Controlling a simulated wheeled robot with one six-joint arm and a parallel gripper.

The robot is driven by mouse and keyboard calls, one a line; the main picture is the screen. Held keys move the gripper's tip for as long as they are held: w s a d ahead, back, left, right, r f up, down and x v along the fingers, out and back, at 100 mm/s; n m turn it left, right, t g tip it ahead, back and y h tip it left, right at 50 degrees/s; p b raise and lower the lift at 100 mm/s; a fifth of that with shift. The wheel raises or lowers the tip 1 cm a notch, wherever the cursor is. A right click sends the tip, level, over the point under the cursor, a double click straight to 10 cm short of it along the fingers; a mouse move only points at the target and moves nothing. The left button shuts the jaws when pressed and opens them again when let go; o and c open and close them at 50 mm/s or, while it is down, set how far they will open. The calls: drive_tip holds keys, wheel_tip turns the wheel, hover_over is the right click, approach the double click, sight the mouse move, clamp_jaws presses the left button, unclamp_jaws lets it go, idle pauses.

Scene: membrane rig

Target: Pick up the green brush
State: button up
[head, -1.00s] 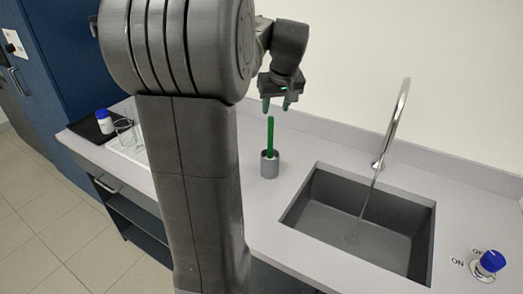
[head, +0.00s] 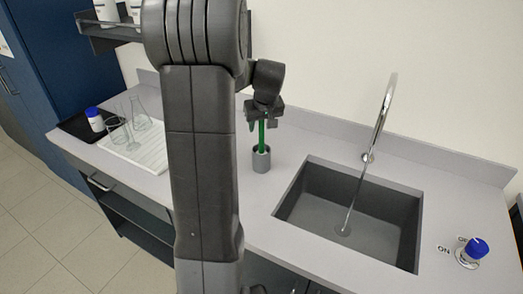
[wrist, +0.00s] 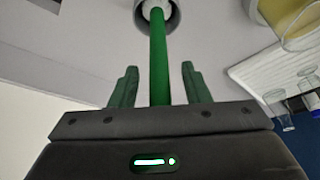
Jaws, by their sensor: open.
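The green brush (head: 262,133) stands upright in a grey cylindrical holder (head: 261,160) on the counter, left of the sink. My gripper (head: 262,124) is at the top of its handle, with the fingers pointing down. In the wrist view the green handle (wrist: 159,60) runs between the two green fingers (wrist: 153,88), with a gap on each side. The gripper is open and does not hold the handle. The lower end of the brush is inside the holder (wrist: 158,14) and mostly hidden.
The sink (head: 350,205) with a tall curved faucet (head: 381,118) lies right of the holder. A blue-topped knob (head: 476,248) is at the far right. A white rack (head: 150,152) with glassware and a blue-capped bottle (head: 94,118) stand at the left. A shelf (head: 108,38) hangs at upper left.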

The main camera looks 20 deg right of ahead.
clamp_jaws()
